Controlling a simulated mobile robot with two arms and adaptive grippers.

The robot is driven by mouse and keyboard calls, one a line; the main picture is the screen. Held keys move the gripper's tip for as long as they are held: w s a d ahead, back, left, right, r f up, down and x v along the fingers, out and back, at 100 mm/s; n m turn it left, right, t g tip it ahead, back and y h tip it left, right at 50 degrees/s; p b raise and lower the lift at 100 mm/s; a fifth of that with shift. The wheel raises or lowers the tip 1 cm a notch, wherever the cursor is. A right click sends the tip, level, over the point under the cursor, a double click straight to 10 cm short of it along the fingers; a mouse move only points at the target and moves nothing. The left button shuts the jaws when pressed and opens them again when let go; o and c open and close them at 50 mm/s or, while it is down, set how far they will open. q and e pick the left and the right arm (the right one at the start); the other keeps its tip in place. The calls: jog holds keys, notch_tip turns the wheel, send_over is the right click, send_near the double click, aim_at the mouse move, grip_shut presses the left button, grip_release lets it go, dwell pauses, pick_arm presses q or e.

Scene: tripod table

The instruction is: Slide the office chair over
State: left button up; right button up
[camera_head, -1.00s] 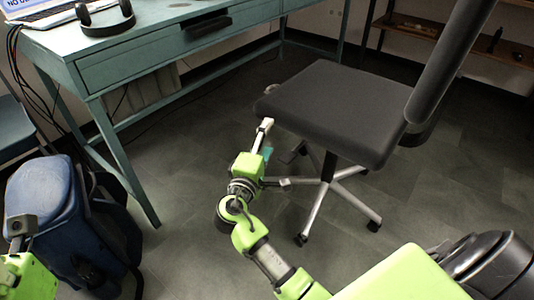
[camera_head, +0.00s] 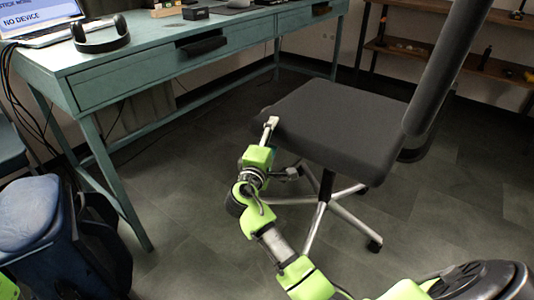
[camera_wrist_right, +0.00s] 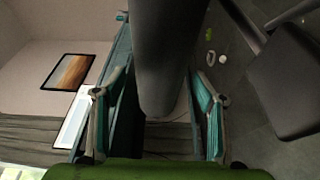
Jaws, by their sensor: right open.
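The office chair has a dark grey seat (camera_head: 340,115), a tall backrest (camera_head: 445,70) and a pale star base on casters (camera_head: 340,210). It stands on the floor right of the desk. My right gripper (camera_head: 281,148) is at the seat's near left corner. One finger shows over the top edge and the other lower, below the seat. In the right wrist view, the gripper (camera_wrist_right: 158,112) is open, with the dark seat edge (camera_wrist_right: 168,50) between its separated fingers. Contact with the fingers cannot be told. My left gripper is out of view.
A teal desk (camera_head: 130,85) with a laptop (camera_head: 40,20) and headphones (camera_head: 100,35) stands at left. A blue backpack (camera_head: 45,235) is at lower left. Wooden shelves (camera_head: 440,55) stand behind the chair. Floor (camera_head: 200,200) between desk and chair is clear.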

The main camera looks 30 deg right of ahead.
jog(key=shift+b+x, duration=0.6)
jog(key=shift+x, duration=1.55)
grip_shut()
